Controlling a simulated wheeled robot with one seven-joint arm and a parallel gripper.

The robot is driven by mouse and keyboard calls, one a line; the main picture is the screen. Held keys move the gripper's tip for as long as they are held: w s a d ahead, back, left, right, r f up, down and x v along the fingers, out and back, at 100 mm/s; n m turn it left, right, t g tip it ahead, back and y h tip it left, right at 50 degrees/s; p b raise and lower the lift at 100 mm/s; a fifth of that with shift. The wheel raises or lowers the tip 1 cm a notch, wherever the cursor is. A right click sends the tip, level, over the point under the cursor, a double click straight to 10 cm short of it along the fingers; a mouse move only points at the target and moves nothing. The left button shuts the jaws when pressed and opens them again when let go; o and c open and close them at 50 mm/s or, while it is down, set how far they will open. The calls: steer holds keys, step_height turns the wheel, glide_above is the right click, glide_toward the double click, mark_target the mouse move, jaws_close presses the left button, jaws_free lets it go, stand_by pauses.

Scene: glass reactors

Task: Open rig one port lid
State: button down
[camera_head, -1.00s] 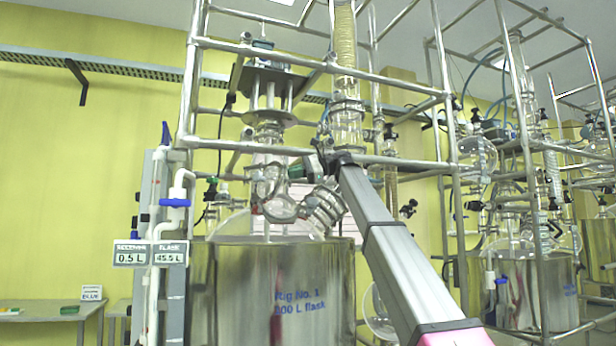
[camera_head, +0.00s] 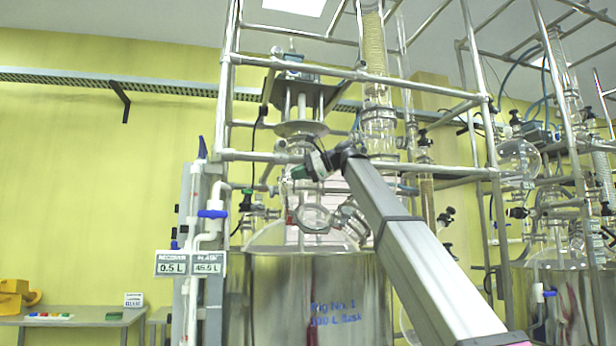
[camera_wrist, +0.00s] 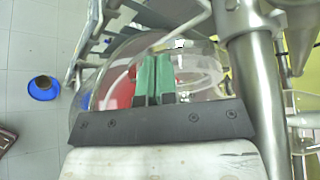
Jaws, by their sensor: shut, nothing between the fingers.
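Rig one is the steel vessel (camera_head: 318,285) marked "Rig No. 1", with a clear glass dome on top. A round glass port (camera_head: 313,218) shows on the dome, below my gripper; I cannot tell whether its lid is open or shut. A clear round rim (camera_wrist: 200,70) shows just beyond the fingers in the wrist view. My gripper (camera_head: 297,172) is at the end of the arm, above the port and in front of the rig's glassware. In the wrist view its green fingers (camera_wrist: 154,75) are together and empty. Contact with the glass cannot be judged.
Metal frame bars (camera_head: 360,163) surround the rig, close to my arm. A display panel (camera_head: 185,263) and a blue-handled valve (camera_head: 212,214) stand to the left. A side table (camera_head: 75,318) is at far left. A second rig (camera_head: 560,300) stands at right. A blue dish (camera_wrist: 44,88) lies on the floor.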

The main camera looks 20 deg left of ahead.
steer(key=shift+s+a, duration=0.5)
steer(key=shift+a, duration=0.25)
